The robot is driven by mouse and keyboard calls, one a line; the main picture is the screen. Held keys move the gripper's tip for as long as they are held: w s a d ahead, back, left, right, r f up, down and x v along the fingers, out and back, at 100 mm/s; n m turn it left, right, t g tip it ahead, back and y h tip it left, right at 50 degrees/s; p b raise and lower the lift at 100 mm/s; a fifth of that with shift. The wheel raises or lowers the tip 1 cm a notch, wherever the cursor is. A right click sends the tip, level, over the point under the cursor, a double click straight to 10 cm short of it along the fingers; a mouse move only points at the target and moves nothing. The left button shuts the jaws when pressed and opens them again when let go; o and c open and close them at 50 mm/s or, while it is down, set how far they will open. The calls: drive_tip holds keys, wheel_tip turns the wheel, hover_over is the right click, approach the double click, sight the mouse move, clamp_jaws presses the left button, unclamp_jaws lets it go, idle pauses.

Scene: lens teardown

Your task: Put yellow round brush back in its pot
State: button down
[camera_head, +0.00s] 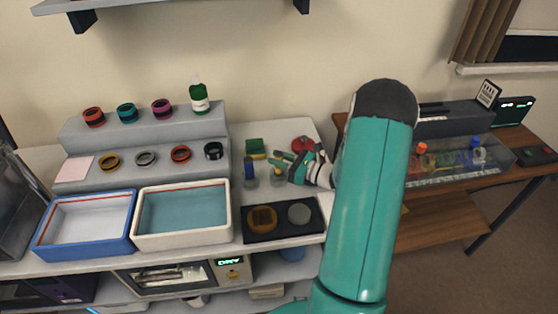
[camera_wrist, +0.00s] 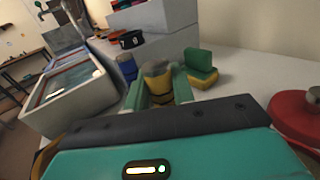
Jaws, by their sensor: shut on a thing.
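The yellow round brush (camera_wrist: 158,88), with a grey round top, stands between the two green fingers of my gripper (camera_wrist: 158,94) in the wrist view. My gripper (camera_head: 283,165) is shut on it. In the head view the brush shows as a small yellow patch (camera_head: 277,171) at the fingertips. A clear pot (camera_head: 278,181) appears right below it on the white table. I cannot tell whether the brush's lower end is inside the pot or just above it.
A blue brush (camera_head: 249,168) in a clear pot stands close left. A green and yellow block (camera_head: 256,149) and a red round thing (camera_head: 302,143) lie behind. A black tray (camera_head: 283,233) with two discs lies in front. Two bins, white (camera_head: 183,246) and blue (camera_head: 84,251), stand left.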

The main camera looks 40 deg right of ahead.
drive_tip(key=shift+f, duration=0.3)
drive_tip(key=shift+f, duration=0.15)
drive_tip(key=c, duration=1.2)
unclamp_jaws()
